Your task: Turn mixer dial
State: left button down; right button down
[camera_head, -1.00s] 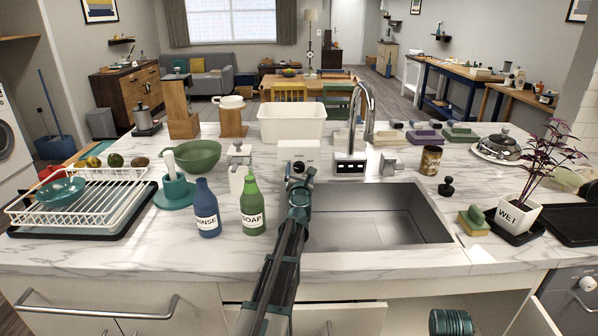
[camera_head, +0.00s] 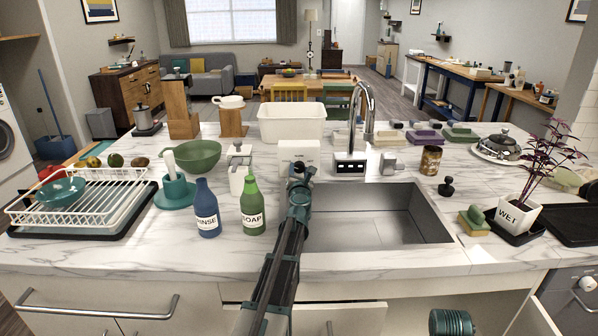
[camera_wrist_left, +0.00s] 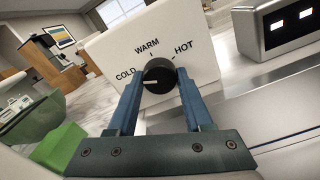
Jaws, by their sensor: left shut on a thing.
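The mixer is a white box (camera_head: 298,151) behind the sink's left end, also in the left wrist view (camera_wrist_left: 125,47). Its face reads COLD, WARM and HOT around a round black dial (camera_wrist_left: 159,76). A short white mark on the dial points left, roughly toward COLD. My left gripper (camera_wrist_left: 158,84) is shut on the dial, one finger on each side. In the head view, the left gripper (camera_head: 299,173) and its arm hide the dial.
The sink (camera_head: 375,218) and faucet (camera_head: 369,105) are right of my arm. A green soap bottle (camera_head: 252,207) and blue rinse bottle (camera_head: 206,211) stand close on the left. A white dispenser (camera_head: 239,173) stands left of the mixer.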

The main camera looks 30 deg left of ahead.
pick_arm(q)
jog(key=m, duration=0.6)
jog(key=shift+m, duration=0.4)
jog(key=m, duration=0.6)
jog(key=shift+r+m, duration=0.1)
jog(key=shift+m, duration=0.3)
jog(key=shift+c, duration=1.5)
grip_release()
jog(key=shift+s, duration=0.1)
